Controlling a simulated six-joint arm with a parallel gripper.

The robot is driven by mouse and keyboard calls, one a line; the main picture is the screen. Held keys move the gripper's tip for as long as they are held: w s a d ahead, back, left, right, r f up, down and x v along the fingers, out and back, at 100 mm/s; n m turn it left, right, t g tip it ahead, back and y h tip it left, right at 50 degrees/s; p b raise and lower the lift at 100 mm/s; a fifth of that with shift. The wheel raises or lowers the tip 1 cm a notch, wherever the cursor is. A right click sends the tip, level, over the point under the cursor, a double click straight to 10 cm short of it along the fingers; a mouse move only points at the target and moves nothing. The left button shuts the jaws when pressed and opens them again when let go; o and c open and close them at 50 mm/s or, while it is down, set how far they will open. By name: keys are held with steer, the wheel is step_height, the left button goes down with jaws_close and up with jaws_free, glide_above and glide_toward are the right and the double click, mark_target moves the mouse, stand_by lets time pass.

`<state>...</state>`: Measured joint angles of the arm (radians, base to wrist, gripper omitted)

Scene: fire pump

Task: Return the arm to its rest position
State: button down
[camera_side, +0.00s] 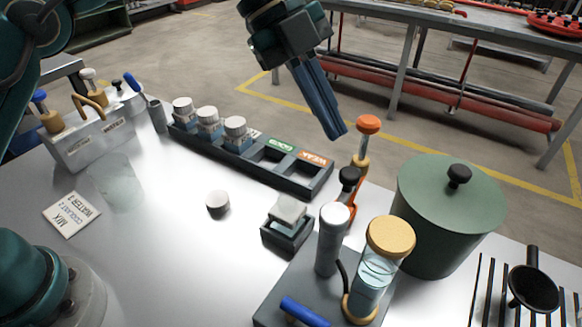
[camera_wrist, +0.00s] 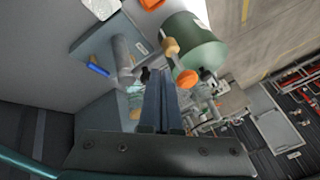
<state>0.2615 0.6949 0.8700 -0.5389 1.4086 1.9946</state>
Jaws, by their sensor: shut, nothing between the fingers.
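My gripper (camera_side: 339,131) hangs in the air above the back edge of the table, its two long blue-grey fingers pressed together and empty. In the side view its tips are just left of and above an orange-knobbed lever (camera_side: 368,124). In the wrist view the shut fingers (camera_wrist: 161,80) point out toward the pump unit (camera_wrist: 122,50) and the green lidded pot (camera_wrist: 195,40). The gripper touches nothing that I can see.
A dark rack (camera_side: 290,178) with several capped jars and empty slots runs along the back edge. A pump unit (camera_side: 330,240), green pot (camera_side: 445,210) and black ladle (camera_side: 533,287) fill the right.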

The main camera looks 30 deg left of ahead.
steer(key=s+a+r+n+t+y, duration=0.3)
steer(key=s+a+n, duration=0.4)
steer(key=a+n, duration=0.5)
steer(key=s+a+f+n+t+y, duration=0.1)
steer(key=s+a+f+n+y, duration=0.1)
steer(key=s+a+f+n, duration=0.35)
steer(key=s+a+f+n+t+y, duration=0.1)
steer(key=s+a+f+n, duration=0.1)
steer(key=s+n, duration=0.5)
steer(key=w+d+r+n+g+h, duration=0.3)
steer(key=d+n+h, duration=0.1)
steer(key=d+n, duration=0.1)
steer(key=w+d+r+n+g+h, duration=0.2)
steer(key=d+n+g+h, duration=0.1)
steer(key=d+n+h, duration=0.25)
steer(key=w+a+f+n+t+h, duration=0.1)
steer(key=w+a+f+n+h, duration=0.15)
steer(key=w+n, duration=0.3)
steer(key=w+a+f+n+t+h, duration=0.1)
steer(key=w+f+n+h, duration=0.2)
steer(key=w, duration=0.4)
steer(key=s+x, duration=0.1)
steer(key=x, duration=1.2)
steer(key=shift+w+d+r+n, duration=0.35)
steer(key=shift+n, duration=0.1)
